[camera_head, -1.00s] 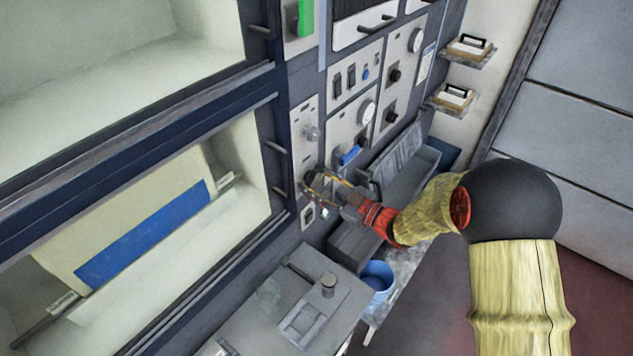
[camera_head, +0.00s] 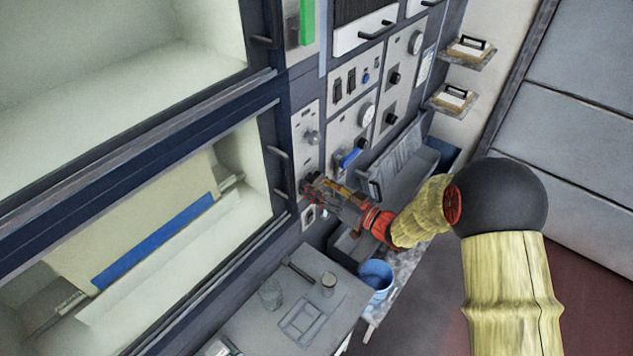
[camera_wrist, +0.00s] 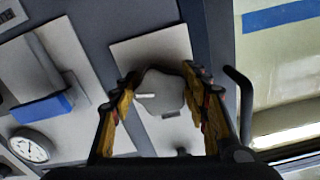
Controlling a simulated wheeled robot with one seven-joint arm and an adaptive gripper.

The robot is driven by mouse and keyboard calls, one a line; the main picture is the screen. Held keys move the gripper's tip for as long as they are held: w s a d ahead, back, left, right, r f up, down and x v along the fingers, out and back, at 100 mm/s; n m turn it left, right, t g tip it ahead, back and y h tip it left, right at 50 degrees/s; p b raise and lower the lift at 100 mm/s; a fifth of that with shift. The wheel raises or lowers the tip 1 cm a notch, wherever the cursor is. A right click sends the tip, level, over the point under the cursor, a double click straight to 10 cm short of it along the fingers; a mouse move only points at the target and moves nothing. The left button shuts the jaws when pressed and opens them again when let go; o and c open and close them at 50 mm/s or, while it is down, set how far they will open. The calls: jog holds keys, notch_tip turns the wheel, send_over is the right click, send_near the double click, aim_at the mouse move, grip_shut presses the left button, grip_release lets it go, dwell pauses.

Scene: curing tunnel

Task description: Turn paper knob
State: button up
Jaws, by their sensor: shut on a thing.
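In the wrist view, a light grey faceted knob (camera_wrist: 162,94) with a white pointer mark sits on a pale panel plate. My gripper (camera_wrist: 160,78) has its two yellow-and-black fingers on either side of it, shut on the knob. In the head view, my gripper (camera_head: 309,186) is at the lower part of the narrow control plate, and it hides the knob. The paper (camera_head: 120,222) with a blue stripe (camera_head: 155,240) hangs behind the lower window, left of the panel.
Another grey knob (camera_head: 312,137) is above my gripper. A blue lever (camera_head: 350,157) and a round gauge (camera_head: 366,115) are to its right. A dark door handle (camera_wrist: 240,100) runs close beside my finger in the wrist view. A grey bench (camera_head: 260,320) with a jar stands below.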

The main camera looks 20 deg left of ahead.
jog(key=m+p, duration=0.1)
jog(key=m, duration=0.2)
jog(key=shift+r+m+p, duration=0.15)
jog(key=shift+m+p, duration=0.15)
jog(key=shift+s+m+p, duration=0.15)
jog(key=shift+m+p, duration=0.7)
jog(key=shift+m, duration=0.85)
jog(key=o, duration=1.2)
jog(key=v, duration=1.2)
